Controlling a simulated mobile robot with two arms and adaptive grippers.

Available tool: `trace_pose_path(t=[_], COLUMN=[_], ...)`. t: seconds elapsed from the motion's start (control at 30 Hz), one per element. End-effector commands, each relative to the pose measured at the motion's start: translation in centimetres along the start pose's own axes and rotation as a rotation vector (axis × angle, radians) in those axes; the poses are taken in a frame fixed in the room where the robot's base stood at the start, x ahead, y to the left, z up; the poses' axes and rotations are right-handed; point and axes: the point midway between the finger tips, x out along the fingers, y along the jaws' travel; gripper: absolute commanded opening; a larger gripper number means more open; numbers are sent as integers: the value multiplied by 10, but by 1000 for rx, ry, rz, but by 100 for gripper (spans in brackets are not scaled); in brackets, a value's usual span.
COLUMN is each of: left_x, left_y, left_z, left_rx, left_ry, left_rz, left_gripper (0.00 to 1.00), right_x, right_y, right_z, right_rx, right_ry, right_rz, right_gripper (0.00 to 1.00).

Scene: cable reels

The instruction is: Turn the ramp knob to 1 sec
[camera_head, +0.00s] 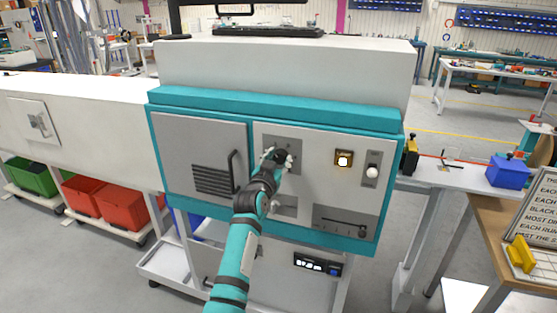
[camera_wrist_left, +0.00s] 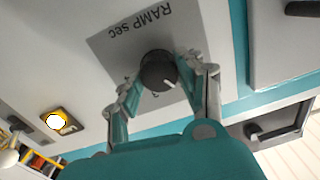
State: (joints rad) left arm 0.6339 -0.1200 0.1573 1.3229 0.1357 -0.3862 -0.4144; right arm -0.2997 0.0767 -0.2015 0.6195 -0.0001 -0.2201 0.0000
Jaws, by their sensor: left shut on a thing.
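The ramp knob (camera_wrist_left: 157,68) is a round black knob on a grey plate (camera_wrist_left: 108,42) lettered "RAMP sec", which appears upside down in the left wrist view. A short white mark shows on the knob's lower right edge in that view. One digit, seemingly a 3, shows just below the knob; the other markings are hidden or unreadable. My left gripper (camera_wrist_left: 160,76) has one finger on each side of the knob and is shut on it. In the head view my left gripper (camera_head: 276,160) covers most of the knob on the teal-framed panel. My right gripper is out of view.
Right of the knob are a lit yellow-framed button (camera_head: 343,159) and a switch with a white knob (camera_head: 372,171). A slider (camera_head: 345,223) is below right, and a vented door with a black handle (camera_head: 233,170) is to the left. A side table with a blue box (camera_head: 507,172) stands right.

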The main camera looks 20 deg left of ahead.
Motion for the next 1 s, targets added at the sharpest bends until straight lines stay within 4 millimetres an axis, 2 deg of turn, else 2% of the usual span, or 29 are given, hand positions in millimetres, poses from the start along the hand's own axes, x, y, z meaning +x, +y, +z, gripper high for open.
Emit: trace_pose_path(t=[0.27, 1.0], left_x=[0, 0], left_y=[0, -3], left_z=[-2, -1], left_rx=[-186, -835], left_ry=[-8, -32], left_rz=[2, 5], left_gripper=[6, 6], right_x=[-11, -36], right_y=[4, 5], right_z=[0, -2], right_rx=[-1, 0], right_ry=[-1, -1], right_rz=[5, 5], right_gripper=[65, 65])
